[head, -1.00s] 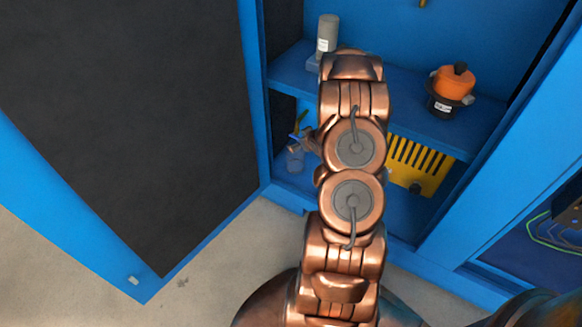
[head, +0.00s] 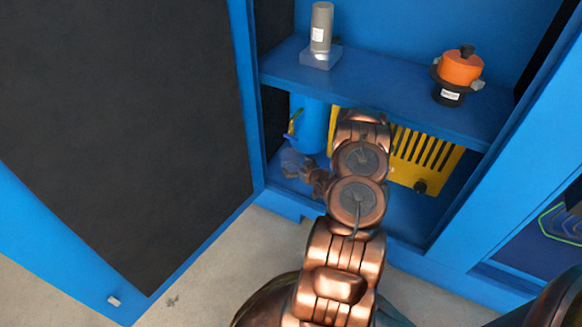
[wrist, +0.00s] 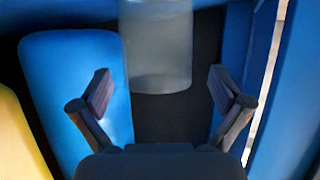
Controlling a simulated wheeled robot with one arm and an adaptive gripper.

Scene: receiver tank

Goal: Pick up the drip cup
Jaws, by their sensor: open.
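The drip cup appears as a clear, see-through cup (head: 291,162) in the lower left of the cabinet, below the shelf. In the wrist view the cup (wrist: 157,50) stands just ahead of the fingertips, roughly centred between them; its top runs out of the picture. My gripper (head: 307,174) is low in the compartment at the cup's right side in the head view. In the wrist view its two fingers (wrist: 163,90) are spread, with nothing held between them. Whether a finger touches the cup, I cannot tell.
A blue cylinder (head: 312,126) stands close behind the cup, and a yellow slotted panel (head: 428,158) is to the right. The shelf (head: 385,92) above carries a grey cylinder (head: 321,28) and an orange-topped pot (head: 460,70). A dark door panel (head: 120,120) is at left.

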